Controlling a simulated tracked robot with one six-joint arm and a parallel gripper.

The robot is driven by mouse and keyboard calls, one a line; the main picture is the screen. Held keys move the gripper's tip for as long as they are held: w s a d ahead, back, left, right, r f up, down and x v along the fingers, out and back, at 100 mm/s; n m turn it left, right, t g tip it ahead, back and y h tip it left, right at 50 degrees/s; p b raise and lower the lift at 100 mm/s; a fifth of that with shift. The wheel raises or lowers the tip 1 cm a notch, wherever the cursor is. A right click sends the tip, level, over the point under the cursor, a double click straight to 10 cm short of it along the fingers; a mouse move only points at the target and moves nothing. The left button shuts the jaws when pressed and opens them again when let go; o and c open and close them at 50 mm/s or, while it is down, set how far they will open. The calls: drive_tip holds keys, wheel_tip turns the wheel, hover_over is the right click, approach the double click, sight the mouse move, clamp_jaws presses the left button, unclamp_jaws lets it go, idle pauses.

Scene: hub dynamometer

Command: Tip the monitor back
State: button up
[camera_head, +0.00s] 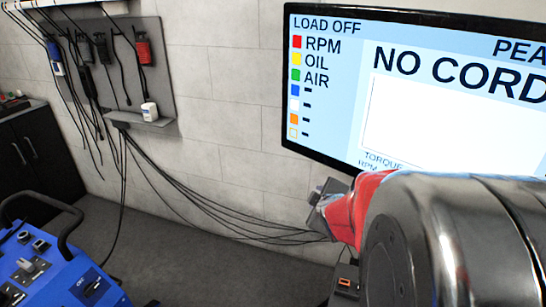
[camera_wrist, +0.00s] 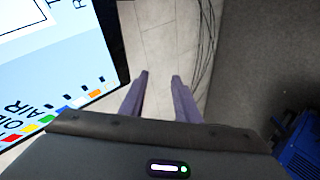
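The monitor (camera_head: 410,85) is a large flat screen with a black frame at the upper right of the head view. It reads "LOAD OFF" and "NO CORD" beside a column of coloured squares. Its right side runs out of the picture, and my arm covers part of its lower edge. In the wrist view the monitor (camera_wrist: 60,50) fills the upper left, turned on its side. My gripper (camera_wrist: 160,74) is open, with two purple-grey fingers apart and nothing between them. The monitor's edge lies just left of the fingers, with no clear contact. In the head view my gripper (camera_head: 322,196) shows below the screen's lower left corner.
A grey wall panel (camera_head: 155,65) with hanging cords and a small shelf holding a white container (camera_head: 149,111) is at the left. Cables (camera_head: 200,200) run from it along the wall. A blue machine (camera_head: 50,265) stands at lower left, a dark cabinet (camera_head: 35,155) behind it. Floor between is clear.

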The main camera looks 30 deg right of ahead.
drive_tip(key=s+d+f+n+t, duration=0.2)
drive_tip(key=d+f+n, duration=0.15)
drive_tip(key=d, duration=0.25)
drive_tip(key=s+d+f+n+t, duration=0.2)
drive_tip(key=d+f, duration=0.2)
drive_tip(key=d, duration=0.2)
drive_tip(key=s+d+f+n+t+h, duration=0.2)
drive_tip(key=s+d+t, duration=0.1)
drive_tip(key=s, duration=0.8)
drive_tip(key=shift+t+h, duration=0.3)
drive_tip(key=shift+h, duration=0.1)
drive_tip(key=shift+d+f, duration=0.1)
drive_tip(key=x, duration=1.3)
drive_tip(key=shift+w+d, duration=0.2)
drive_tip(key=shift+w, duration=0.05)
clamp_jaws()
